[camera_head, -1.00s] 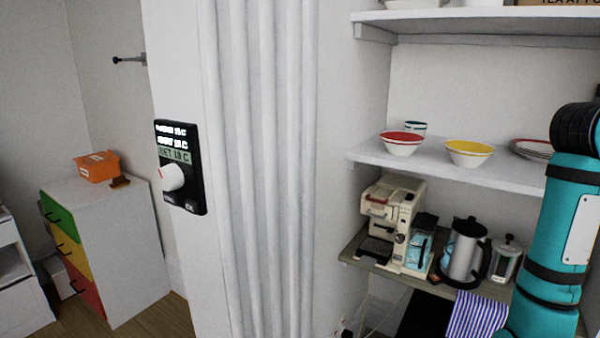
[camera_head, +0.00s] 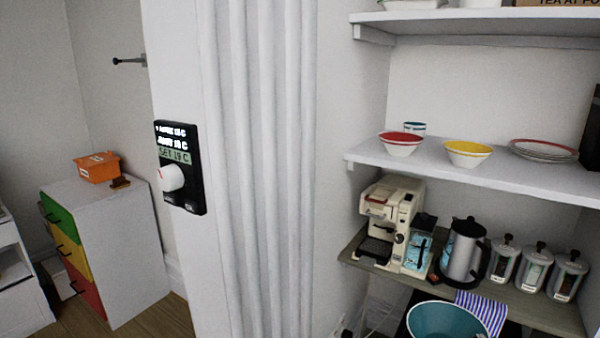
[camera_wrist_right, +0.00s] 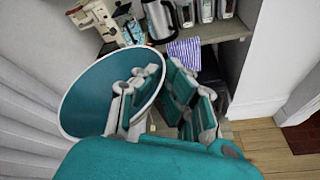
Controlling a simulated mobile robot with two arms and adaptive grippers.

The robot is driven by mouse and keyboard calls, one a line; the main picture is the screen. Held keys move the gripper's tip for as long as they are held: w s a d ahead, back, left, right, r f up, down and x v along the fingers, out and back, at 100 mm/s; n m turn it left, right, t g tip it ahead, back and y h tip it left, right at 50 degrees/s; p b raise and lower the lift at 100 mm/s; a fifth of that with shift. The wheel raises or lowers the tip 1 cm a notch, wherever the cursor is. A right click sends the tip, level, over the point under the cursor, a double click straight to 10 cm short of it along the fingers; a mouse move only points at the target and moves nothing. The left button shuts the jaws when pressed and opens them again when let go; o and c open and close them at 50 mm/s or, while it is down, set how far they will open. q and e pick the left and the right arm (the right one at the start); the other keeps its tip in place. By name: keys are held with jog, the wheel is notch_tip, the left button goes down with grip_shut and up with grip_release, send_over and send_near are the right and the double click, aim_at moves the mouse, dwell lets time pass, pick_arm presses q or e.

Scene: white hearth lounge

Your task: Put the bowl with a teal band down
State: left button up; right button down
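A bowl with a teal inside (camera_head: 440,318) shows at the bottom edge of the head view, in front of the lower shelf; I take it as the bowl with a teal band. It fills the left of the right wrist view (camera_wrist_right: 95,95), tilted towards that camera. My right gripper (camera_wrist_right: 165,95) is at its right rim, with one finger inside the bowl and the other outside, pinching the wall. The bowl's outer side and underside are hidden. My left gripper is in neither view.
The upper shelf (camera_head: 400,158) holds a red bowl (camera_head: 401,143), yellow bowl (camera_head: 468,153), teal-banded cup (camera_head: 414,128) and plates (camera_head: 543,151). The lower shelf (camera_head: 535,308) holds a coffee machine (camera_head: 392,220), kettle (camera_head: 462,250) and jars (camera_head: 534,266). A striped cloth (camera_head: 482,310) hangs there.

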jog(key=s+a+f, duration=0.2)
jog(key=a, duration=0.4)
jog(key=s+a+f, duration=0.1)
jog(key=a+f, duration=0.1)
jog(key=a, duration=0.3)
jog(key=shift+s+a+h, duration=0.3)
jog(key=shift+s+a, duration=0.1)
jog(key=shift+w, duration=0.1)
